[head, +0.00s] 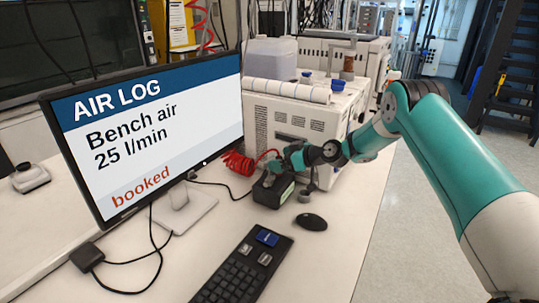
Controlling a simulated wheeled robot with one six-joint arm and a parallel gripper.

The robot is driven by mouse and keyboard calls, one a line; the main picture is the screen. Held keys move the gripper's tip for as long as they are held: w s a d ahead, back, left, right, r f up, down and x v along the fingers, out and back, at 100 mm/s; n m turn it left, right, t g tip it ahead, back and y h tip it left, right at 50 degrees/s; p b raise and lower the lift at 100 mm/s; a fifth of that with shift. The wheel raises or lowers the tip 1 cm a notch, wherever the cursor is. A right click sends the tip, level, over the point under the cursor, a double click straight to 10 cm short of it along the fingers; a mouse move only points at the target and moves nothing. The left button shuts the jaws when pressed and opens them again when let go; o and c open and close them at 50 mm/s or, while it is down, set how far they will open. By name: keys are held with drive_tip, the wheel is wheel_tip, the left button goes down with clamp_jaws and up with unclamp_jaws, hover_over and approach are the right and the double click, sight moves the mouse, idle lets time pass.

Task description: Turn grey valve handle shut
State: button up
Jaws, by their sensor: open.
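My gripper (272,178) reaches in from the right at the end of my teal arm. It is small in the head view and points down at a dark box (271,193) on the bench. It is open, but its fingertips blend into the dark box. I cannot clearly make out the grey valve handle; it may be hidden by my gripper and wrist. I cannot tell whether the fingers touch anything.
A monitor (150,135) reading "AIR LOG, Bench air 25 l/min, booked" stands left. A red coiled hose (238,163) lies behind the dark box. A white instrument (290,125) stands behind my wrist. A mouse (313,222) and keyboard (243,270) lie in front.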

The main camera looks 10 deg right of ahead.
sight(269, 159)
drive_tip(key=shift+p+x, duration=0.5)
drive_tip(key=shift+x, duration=2.15)
drive_tip(key=shift+c, duration=0.4)
drive_tip(key=c, duration=0.9)
drive_tip(key=shift+o, duration=0.2)
